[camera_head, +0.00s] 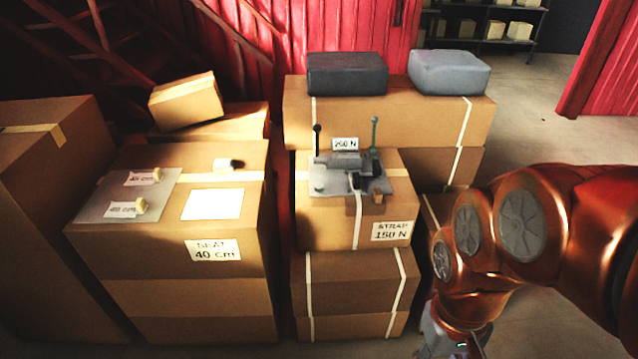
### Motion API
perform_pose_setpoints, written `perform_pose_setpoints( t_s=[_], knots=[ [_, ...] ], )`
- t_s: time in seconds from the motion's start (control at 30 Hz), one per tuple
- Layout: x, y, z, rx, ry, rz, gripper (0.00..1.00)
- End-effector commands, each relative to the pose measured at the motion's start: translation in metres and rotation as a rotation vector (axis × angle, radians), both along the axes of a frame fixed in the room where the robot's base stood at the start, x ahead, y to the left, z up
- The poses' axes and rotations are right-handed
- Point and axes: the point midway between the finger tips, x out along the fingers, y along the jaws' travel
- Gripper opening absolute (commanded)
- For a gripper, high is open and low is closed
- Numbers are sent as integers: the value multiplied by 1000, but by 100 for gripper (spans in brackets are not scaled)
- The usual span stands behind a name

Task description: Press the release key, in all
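A grey metal device (345,172) sits on top of a cardboard box stack in the middle. A lever with a black knob (317,142) stands at its left and one with a green knob (374,135) at its right. A small sign at its back seems to read 200 N (345,144). A strap hangs from its front over the box labelled STRAP 150 N (391,231). I cannot tell which part is the release key. My gripper (455,346) is low at the bottom edge, right of the stack and apart from it. Its fingers are mostly cut off.
A box labelled SEAT 40 cm (213,250) stands left, bearing a grey plate (105,203) with two tagged rolls, a white sheet (213,204) and a small roll (228,165). Dark (346,74) and light grey (449,72) cushions lie on boxes behind. Floor is clear at right.

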Motion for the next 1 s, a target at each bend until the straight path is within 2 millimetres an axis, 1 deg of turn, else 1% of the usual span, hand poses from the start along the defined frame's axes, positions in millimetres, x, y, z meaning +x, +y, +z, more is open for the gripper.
perform_pose_setpoints(
  t_s=[0.03,0.37,1.0],
  knots=[
    [0,0,0,0,0,0,35],
    [0,0,0,0,0,0,0],
    [0,0,0,0,0,0,0]
  ],
)
